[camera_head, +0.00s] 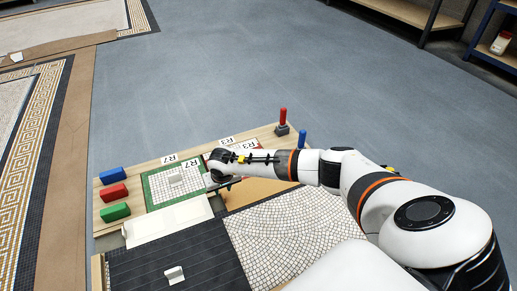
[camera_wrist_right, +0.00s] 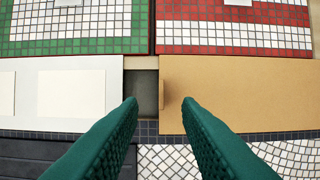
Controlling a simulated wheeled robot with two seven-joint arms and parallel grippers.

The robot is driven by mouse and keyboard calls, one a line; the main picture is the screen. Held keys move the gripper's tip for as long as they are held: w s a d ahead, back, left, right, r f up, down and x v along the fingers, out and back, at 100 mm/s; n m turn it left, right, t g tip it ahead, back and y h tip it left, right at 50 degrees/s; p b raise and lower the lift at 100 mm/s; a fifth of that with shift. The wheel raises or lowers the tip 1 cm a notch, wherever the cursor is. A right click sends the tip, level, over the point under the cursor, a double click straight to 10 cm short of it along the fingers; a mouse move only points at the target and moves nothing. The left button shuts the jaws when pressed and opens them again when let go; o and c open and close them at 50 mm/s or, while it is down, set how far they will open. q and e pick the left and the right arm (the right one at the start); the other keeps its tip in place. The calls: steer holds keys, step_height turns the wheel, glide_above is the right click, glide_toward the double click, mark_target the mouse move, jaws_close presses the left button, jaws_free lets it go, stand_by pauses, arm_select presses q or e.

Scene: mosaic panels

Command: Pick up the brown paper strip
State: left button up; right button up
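The brown paper strip (camera_head: 258,192) lies flat at the front of the work table, partly hidden by my right arm in the head view. In the right wrist view the strip (camera_wrist_right: 250,95) fills the right side, with a small upright tan tab (camera_wrist_right: 167,95) at its left end. My right gripper (camera_wrist_right: 158,103) is open, and its green fingers appear on either side of the tab, apart from each other. In the head view the right gripper (camera_head: 214,178) is mostly hidden by its own wrist. My left gripper is not in view.
A white sheet (camera_head: 168,221) lies left of the strip, with a dark gap between them. Green-bordered (camera_head: 165,190) and red-bordered mosaic panels (camera_wrist_right: 235,35) lie behind. Blue, red and green blocks (camera_head: 113,191) sit at left. Red and blue pegs (camera_head: 283,117) stand at right.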

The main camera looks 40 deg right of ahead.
mark_target(223, 195)
steer(key=shift+w+f+b, duration=0.1)
steer(key=shift+f+b, duration=0.35)
steer(key=shift+f, duration=0.05)
steer(key=b+x, duration=0.4)
steer(key=shift+w+d+f, duration=0.1)
steer(key=shift+f, duration=0.1)
steer(key=shift+r, duration=0.1)
jaws_close()
